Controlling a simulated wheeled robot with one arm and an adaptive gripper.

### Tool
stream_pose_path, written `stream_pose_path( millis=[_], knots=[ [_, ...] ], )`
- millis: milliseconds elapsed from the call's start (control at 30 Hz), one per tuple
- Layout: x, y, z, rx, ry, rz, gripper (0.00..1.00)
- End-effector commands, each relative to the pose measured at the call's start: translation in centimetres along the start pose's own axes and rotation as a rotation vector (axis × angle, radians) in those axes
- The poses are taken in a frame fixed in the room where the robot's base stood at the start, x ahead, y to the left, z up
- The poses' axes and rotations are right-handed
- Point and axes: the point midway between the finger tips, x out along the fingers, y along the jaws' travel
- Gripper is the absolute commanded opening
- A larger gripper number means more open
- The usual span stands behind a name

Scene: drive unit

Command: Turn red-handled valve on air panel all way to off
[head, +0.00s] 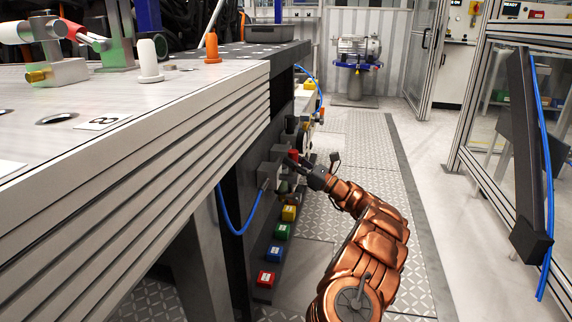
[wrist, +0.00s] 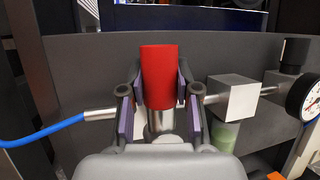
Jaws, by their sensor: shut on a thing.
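The valve's red handle (head: 293,154) is on the air panel, on the side of the bench in the head view. In the wrist view the red handle (wrist: 160,72) stands upright above a silver stem (wrist: 161,121). My gripper (wrist: 160,88) has one finger on each side of the handle and is shut on it. In the head view my gripper (head: 302,161) reaches the panel from the right and partly hides the valve. The grey air panel (wrist: 75,78) lies behind the handle. My gripper's body hides the lower part of the valve.
A blue hose (wrist: 45,133) joins a silver fitting at the left. A metal block (wrist: 232,97) and a pressure gauge (wrist: 304,95) sit to the right. Coloured blocks, including a yellow one (head: 289,213), line the ledge below. The workbench (head: 190,100) overhangs on the left; floor is free rightward.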

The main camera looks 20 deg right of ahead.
Motion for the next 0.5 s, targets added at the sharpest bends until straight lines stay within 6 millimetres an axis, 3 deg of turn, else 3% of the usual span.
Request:
stream_pose_path(
  millis=[100,500],
  knots=[
    [-1.06,-0.69,0.24,-0.023,-0.005,-0.012,0.00],
    [-1.32,-0.77,0.34,-0.032,-0.007,-0.011,0.00]
  ],
)
